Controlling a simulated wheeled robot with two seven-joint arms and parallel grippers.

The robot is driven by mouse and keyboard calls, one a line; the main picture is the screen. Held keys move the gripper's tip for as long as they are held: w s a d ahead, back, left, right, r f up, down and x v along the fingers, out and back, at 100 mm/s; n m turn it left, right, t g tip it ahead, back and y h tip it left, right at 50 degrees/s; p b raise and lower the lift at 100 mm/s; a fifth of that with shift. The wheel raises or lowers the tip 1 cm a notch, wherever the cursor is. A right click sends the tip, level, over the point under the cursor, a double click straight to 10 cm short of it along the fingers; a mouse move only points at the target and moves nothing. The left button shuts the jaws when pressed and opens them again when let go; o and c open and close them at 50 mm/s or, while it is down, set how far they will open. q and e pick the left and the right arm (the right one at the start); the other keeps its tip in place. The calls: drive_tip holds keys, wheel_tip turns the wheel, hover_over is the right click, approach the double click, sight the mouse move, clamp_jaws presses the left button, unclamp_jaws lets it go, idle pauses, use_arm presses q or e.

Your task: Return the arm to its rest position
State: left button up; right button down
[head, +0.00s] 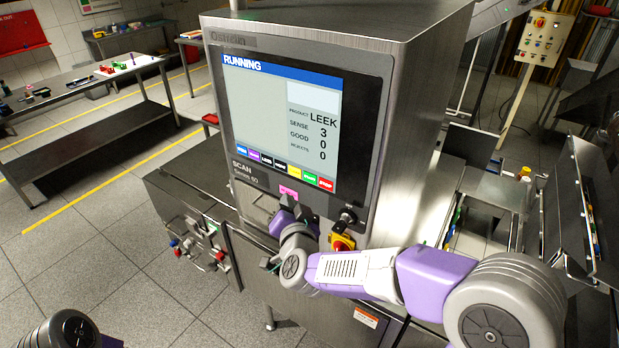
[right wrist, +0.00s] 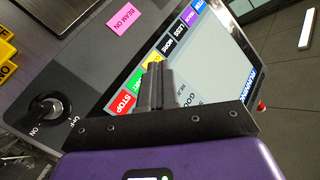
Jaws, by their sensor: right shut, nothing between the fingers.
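My right arm reaches in from the right in the head view. Its purple gripper (head: 287,206) is in front of the inspection machine (head: 420,110), just below the lower edge of its screen (head: 290,125). In the right wrist view the gripper's two dark fingers (right wrist: 158,80) are together with nothing between them. They point at the coloured screen buttons (right wrist: 140,85); I cannot tell whether they touch. The screen reads RUNNING, product LEEK. Of my left arm only a rounded grey link shows at the bottom left; its gripper is out of view.
A key switch (head: 348,216) and a yellow-and-red stop button (head: 342,243) sit close to my right forearm. A pink BEAM ON label (right wrist: 124,21) is near the fingers. A steel table (head: 90,120) stands at the left, with open floor before it. Metal chutes (head: 590,200) stand at the right.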

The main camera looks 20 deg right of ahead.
idle(0.4)
drive_tip(key=s+a+f+n+g+y+b, duration=0.1)
drive_tip(key=s+f+n+g+b, duration=0.15)
drive_tip(key=f, duration=1.25)
drive_tip(key=s+f+n+g+y+b, duration=0.15)
drive_tip(key=f+g, duration=0.25)
drive_tip(key=f, duration=1)
drive_tip(key=s+a+f+n+g+y+b, duration=0.1)
drive_tip(key=s+f+g, duration=0.3)
drive_tip(key=s+f, duration=0.7)
drive_tip(key=s+a+f+n+g+y+b, duration=0.1)
drive_tip(key=s+f+g, duration=0.4)
drive_tip(key=s+f, duration=0.5)
wheel_tip(320, 180, down, 3)
drive_tip(key=shift+s+a+f+y+b, duration=0.2)
drive_tip(key=shift+s+a+y+b, duration=0.2)
drive_tip(key=shift+a+y+b, duration=0.6)
drive_tip(key=shift+d, duration=0.4)
